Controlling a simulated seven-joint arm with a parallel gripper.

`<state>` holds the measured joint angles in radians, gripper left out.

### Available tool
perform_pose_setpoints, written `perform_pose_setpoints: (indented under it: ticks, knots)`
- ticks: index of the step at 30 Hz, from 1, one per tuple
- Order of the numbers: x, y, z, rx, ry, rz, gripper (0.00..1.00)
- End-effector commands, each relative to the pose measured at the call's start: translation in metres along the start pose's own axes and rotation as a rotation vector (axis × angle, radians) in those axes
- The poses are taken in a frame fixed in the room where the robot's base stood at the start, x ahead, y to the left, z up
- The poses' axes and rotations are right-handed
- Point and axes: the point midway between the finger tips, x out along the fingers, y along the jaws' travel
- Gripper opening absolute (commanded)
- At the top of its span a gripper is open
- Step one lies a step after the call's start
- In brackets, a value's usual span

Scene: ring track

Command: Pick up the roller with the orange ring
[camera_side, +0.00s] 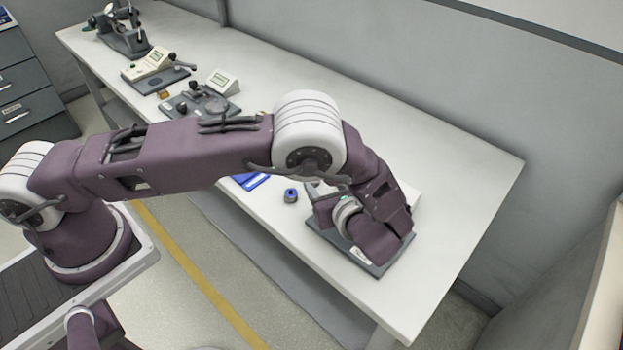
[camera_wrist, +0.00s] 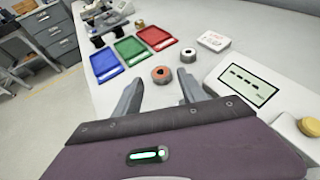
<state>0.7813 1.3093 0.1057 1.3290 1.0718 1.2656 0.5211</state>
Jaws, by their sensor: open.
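The roller with the orange ring (camera_wrist: 161,74) stands on the table in the wrist view, just ahead of and roughly between my fingertips. My gripper (camera_wrist: 159,80) is open, with a finger to either side and nothing held. A second roller (camera_wrist: 188,55) with a pale top stands a little farther away to the right. In the side view a small roller with a blue top (camera_side: 291,196) stands left of my wrist. I cannot make out the orange ring there, and my arm covers much of that area.
Blue (camera_wrist: 104,61), green (camera_wrist: 130,48) and red (camera_wrist: 155,37) trays lie in a row beyond the rollers. A device with a display (camera_wrist: 250,83) stands close to my right finger. A white box (camera_wrist: 213,41) lies behind it. The right part of the table (camera_side: 460,165) is clear.

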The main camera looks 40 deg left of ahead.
Motion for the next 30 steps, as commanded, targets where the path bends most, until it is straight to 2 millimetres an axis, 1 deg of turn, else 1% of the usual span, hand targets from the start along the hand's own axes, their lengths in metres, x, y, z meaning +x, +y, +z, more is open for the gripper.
perform_pose_setpoints:
  ticks: [1,2,6,8,11,15,17,21,22,26,27,29,30]
  knots:
    - [0.002,-0.001,-0.005,0.019,-0.013,-0.012,0.48]
    - [0.005,-0.001,-0.006,0.024,-0.017,-0.015,0.48]
    - [0.022,-0.001,-0.008,0.028,-0.018,-0.015,0.48]
    - [0.027,0.0,-0.008,0.027,-0.017,-0.014,0.48]
    - [0.042,0.002,-0.012,0.026,-0.016,-0.012,0.48]
    - [0.069,0.003,-0.013,0.023,-0.015,-0.011,0.48]
    - [0.073,0.002,-0.013,0.024,-0.015,-0.013,0.48]
    - [0.073,0.002,-0.013,0.023,-0.015,-0.014,0.48]
    - [0.073,0.002,-0.013,0.023,-0.015,-0.014,0.46]
    - [0.073,0.002,-0.013,0.023,-0.015,-0.014,0.21]
    - [0.073,0.002,-0.013,0.023,-0.015,-0.014,0.13]
    - [0.073,0.002,-0.013,0.023,-0.015,-0.013,0.01]
    - [0.073,0.002,-0.013,0.023,-0.014,-0.013,0.0]
